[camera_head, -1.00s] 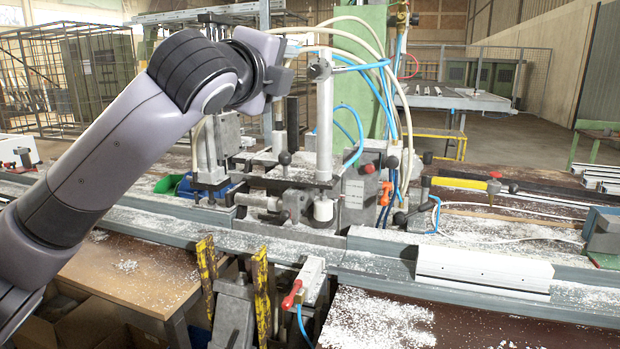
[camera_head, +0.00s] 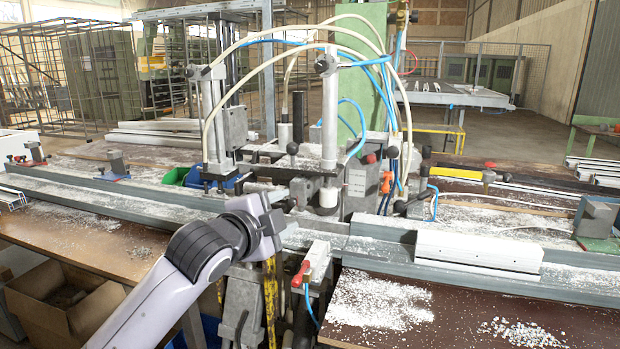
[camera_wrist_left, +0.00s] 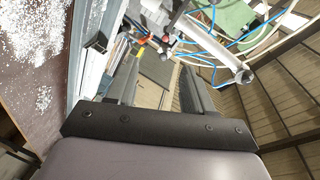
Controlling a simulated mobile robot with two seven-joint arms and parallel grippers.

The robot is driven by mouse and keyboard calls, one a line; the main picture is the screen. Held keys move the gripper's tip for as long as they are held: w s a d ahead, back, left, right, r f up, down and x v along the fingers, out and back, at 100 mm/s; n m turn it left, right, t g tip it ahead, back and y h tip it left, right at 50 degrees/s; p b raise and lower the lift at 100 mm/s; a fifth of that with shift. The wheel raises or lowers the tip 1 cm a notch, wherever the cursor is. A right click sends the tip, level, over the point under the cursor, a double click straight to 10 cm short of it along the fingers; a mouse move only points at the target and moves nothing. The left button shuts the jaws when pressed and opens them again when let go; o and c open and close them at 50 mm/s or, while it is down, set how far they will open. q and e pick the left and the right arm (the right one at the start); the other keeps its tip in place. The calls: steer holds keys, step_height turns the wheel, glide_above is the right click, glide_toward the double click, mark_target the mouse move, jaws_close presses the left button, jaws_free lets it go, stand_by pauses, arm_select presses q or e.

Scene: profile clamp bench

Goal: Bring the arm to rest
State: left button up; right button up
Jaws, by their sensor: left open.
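My left gripper (camera_head: 277,221) is low in the head view, in front of the clamp machine (camera_head: 325,165) and above the front edge of the bench rail. Its arm comes in from the bottom left. In the left wrist view its two dark fingers (camera_wrist_left: 158,72) are spread apart with nothing between them, so it is open and empty. The right gripper is in neither view.
A white profile (camera_head: 480,250) lies on the grey rail (camera_head: 110,207). A red-handled clamp (camera_head: 314,265) stands close right of my gripper. Hoses arch over the machine. A cardboard box (camera_head: 70,305) sits low at left. The left wooden bench top (camera_head: 80,235) carries only chips.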

arm_select(q)
steer(key=s+a+f+n+g, duration=0.1)
steer(key=s+a+f+n, duration=0.15)
steer(key=f, duration=0.55)
steer(key=s+a+f+n+y, duration=0.1)
steer(key=s+f+n, duration=0.25)
steer(key=f, duration=0.45)
steer(key=s+a+f+n+g, duration=0.1)
steer(key=s+a+f+n, duration=0.2)
steer(key=f, duration=0.5)
steer(key=s+a+f+n+g+y, duration=0.1)
steer(key=s+a+f+n, duration=0.2)
steer(key=s+f, duration=0.5)
steer(key=s+a+f+n+g+y, duration=0.1)
steer(key=s+a+f+n, duration=0.3)
steer(key=s+f, duration=0.4)
steer(key=s+a+y, duration=0.1)
steer(key=s, duration=0.6)
steer(key=shift+s+a+f+y, duration=0.15)
steer(key=shift+s+a+y, duration=0.05)
steer(key=shift+a+y, duration=0.15)
